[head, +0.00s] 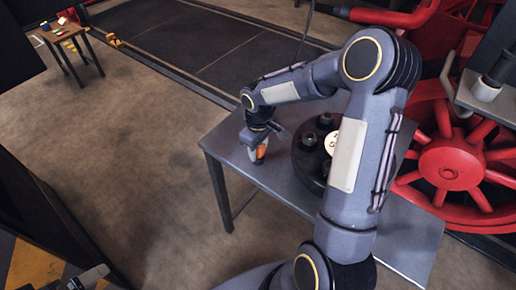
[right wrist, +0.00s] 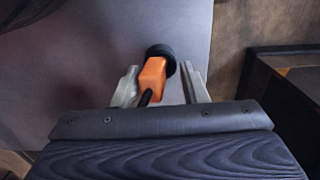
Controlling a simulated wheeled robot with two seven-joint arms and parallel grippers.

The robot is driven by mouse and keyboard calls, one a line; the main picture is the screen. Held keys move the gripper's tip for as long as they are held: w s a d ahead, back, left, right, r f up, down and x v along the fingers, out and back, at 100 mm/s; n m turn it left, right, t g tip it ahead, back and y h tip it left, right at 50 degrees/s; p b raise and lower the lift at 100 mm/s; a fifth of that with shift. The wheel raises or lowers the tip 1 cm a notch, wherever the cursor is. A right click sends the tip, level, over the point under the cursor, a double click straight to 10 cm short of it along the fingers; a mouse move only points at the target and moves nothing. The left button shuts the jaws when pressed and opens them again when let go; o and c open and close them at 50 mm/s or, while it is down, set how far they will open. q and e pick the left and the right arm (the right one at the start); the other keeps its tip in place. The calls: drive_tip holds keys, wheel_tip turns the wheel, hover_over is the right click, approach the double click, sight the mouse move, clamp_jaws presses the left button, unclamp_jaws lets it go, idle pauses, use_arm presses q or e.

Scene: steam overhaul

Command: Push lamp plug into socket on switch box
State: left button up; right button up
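The orange plug (right wrist: 152,76), with a black round end (right wrist: 160,53) and a dark cable stub toward the camera, is between the fingers of my right gripper (right wrist: 160,84) in the right wrist view. It leans toward the left finger, and a gap shows at the right finger. In the head view my right gripper (head: 262,140) points down above the table's left end, with the orange plug (head: 261,152) at its tips. I cannot tell whether the plug touches the table. I cannot make out the switch box or its socket. My left gripper (head: 88,279) is partly in view at lower left.
The grey table (head: 408,232) carries a dark round part (head: 303,163) with black knobs and a white disc, partly behind my right arm. A red spoked wheel (head: 450,168) stands at right. A small wooden table (head: 62,33) is far left. Floor left of the table is clear.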

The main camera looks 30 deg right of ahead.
drive_tip(key=r, duration=0.6)
drive_tip(key=shift+s+r+b, duration=0.2)
drive_tip(key=shift+r+b, duration=0.15)
drive_tip(key=shift+r, duration=0.05)
drive_tip(key=s+a+r+m+t+y, duration=0.1)
drive_tip(key=s+a+r+m+t, duration=0.15)
drive_tip(key=s+r, duration=0.7)
drive_tip(key=s+a+f+m+t+y, duration=0.1)
drive_tip(key=s+a+m, duration=0.1)
drive_tip(key=s, duration=0.4)
drive_tip(key=s+a+f+m+t+y, duration=0.1)
drive_tip(key=s+a+t, duration=0.1)
drive_tip(key=s, duration=0.4)
drive_tip(key=shift+a+m+y, duration=0.35)
drive_tip(key=shift+a+y, duration=0.05)
drive_tip(key=shift+a, duration=0.05)
